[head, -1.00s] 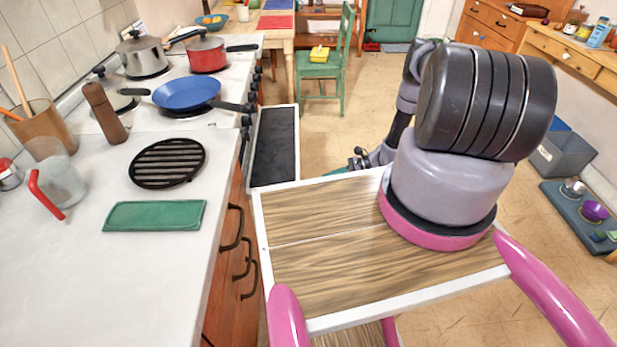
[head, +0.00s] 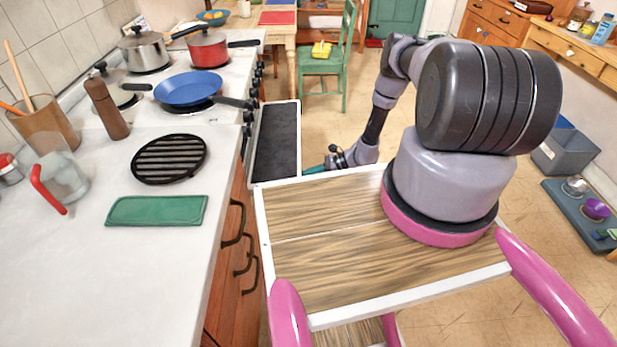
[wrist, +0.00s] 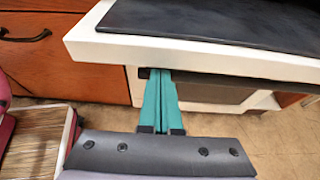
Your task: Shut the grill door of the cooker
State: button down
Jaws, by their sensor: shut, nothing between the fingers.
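The cooker's grill door (head: 275,145) is a dark panel with a white frame. It stands open, lying out roughly flat from the cooker's front. It also fills the top of the wrist view, as a dark surface with a thick white edge (wrist: 180,52). The cooker (head: 205,110) stands on the left with pans on its top. My gripper (head: 314,169) is beside the door's outer edge in the head view. In the wrist view its teal fingers (wrist: 160,76) are together and empty, and their tips go out of sight under the door's white edge. I cannot tell whether they touch it.
A blue frying pan (head: 188,88), a red pot (head: 207,53) and a steel pot (head: 145,50) stand on the cooker. A green chair (head: 322,65) stands beyond the door. The floor (head: 335,122) right of the door is clear.

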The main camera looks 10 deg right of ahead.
jog(key=shift+r, duration=0.15)
jog(key=r+h, duration=0.1)
jog(key=r, duration=0.2)
jog(key=a+r+h, duration=0.1)
jog(key=r+h, duration=0.1)
jog(key=r, duration=0.1)
jog(key=a+r+g+h, duration=0.1)
jog(key=r, duration=0.2)
jog(key=shift+w+a+h, duration=0.1)
jog(key=shift+w+h, duration=0.15)
jog(key=shift+h, duration=0.15)
jog(key=w+a+r+h, duration=0.3)
jog(key=a+r+h, duration=0.1)
jog(key=a+r, duration=0.7)
jog(key=shift+a+r+g+h, duration=0.15)
jog(key=shift+a+g+h, duration=0.2)
jog(key=shift+a, duration=1.55)
